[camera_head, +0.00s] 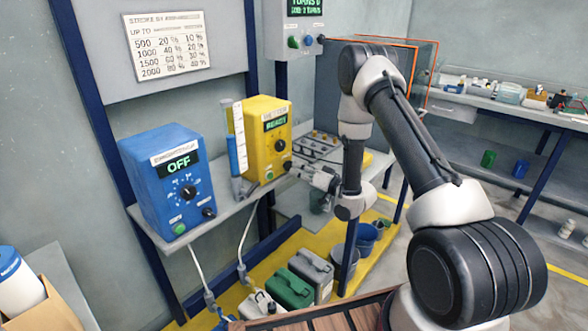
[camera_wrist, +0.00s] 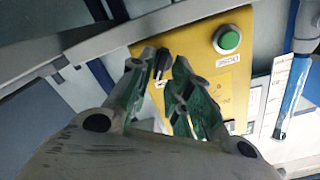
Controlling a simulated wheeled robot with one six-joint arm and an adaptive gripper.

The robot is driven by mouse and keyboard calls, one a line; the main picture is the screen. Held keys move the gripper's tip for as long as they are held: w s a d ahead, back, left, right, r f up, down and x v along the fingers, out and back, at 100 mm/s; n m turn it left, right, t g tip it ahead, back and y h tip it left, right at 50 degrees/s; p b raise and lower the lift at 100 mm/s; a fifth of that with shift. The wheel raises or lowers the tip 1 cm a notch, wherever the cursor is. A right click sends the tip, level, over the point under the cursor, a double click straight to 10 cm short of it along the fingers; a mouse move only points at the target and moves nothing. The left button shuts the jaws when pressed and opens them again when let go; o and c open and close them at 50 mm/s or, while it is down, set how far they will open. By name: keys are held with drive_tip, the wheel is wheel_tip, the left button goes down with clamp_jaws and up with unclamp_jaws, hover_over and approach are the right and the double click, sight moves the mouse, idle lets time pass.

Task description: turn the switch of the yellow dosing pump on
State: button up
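The yellow dosing pump (camera_head: 248,150) stands on the wall shelf in the head view, right of the blue pump. Its small display (camera_head: 275,124) is lit green and seems to read READY. A black knob (camera_head: 280,145) sits below the display. My gripper (camera_head: 293,167) is at the lower right of the pump's front. In the wrist view the pump's yellow face (camera_wrist: 197,38) shows a green button (camera_wrist: 229,39). The fingertips of my gripper (camera_wrist: 163,62) stand on either side of the small black switch (camera_wrist: 160,64). Whether they press on it is unclear.
The blue pump (camera_head: 150,185) beside it reads OFF and has its own dial and switch. A clear graduated tube (camera_head: 238,140) stands between the pumps. Canisters (camera_head: 290,288) stand on the floor below. A bench (camera_head: 480,103) with bottles is at the right.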

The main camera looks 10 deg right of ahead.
drive_tip(key=v, duration=0.8)
drive_tip(key=shift+s+d, duration=0.25)
drive_tip(key=shift+s, duration=0.05)
